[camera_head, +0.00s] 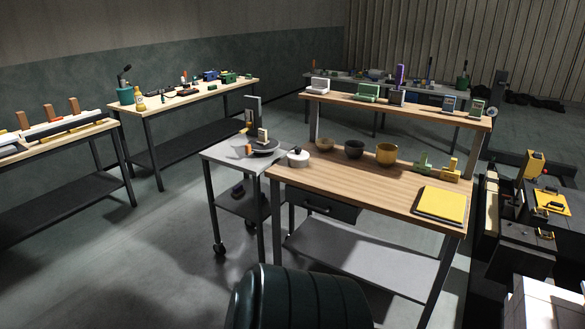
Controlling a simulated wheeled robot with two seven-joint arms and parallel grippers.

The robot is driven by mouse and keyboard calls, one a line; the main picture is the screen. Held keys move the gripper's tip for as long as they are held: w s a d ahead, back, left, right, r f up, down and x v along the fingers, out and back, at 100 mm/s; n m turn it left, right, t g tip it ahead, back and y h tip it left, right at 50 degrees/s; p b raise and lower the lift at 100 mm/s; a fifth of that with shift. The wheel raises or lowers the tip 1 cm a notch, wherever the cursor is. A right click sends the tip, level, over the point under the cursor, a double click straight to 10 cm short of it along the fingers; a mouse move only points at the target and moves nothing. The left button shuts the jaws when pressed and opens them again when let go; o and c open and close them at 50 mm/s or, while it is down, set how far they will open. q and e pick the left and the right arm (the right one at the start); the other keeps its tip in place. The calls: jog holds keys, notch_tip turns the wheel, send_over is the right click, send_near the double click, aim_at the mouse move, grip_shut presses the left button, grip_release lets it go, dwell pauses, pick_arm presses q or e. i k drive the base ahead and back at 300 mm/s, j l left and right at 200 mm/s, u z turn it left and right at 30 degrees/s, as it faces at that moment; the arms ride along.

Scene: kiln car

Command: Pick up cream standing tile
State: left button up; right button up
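A small cream upright piece (262,136), which looks like a standing tile, is on a dark round dish on the grey wheeled cart (232,153). It is small, and its lower edge is hard to make out. Another pale upright strip (492,213) shows among dark equipment at the right; I cannot tell whether it is a tile. Neither of my grippers is in view, so nothing is seen touching these pieces.
A wooden workbench (350,187) beside the cart holds bowls, green and yellow pieces and a yellow pad (441,204). Its raised shelf (420,107) holds several small items. Other benches line the left and back. Grey floor is open at left.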

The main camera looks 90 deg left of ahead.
aim_at(262, 133)
jog(key=u, duration=3)
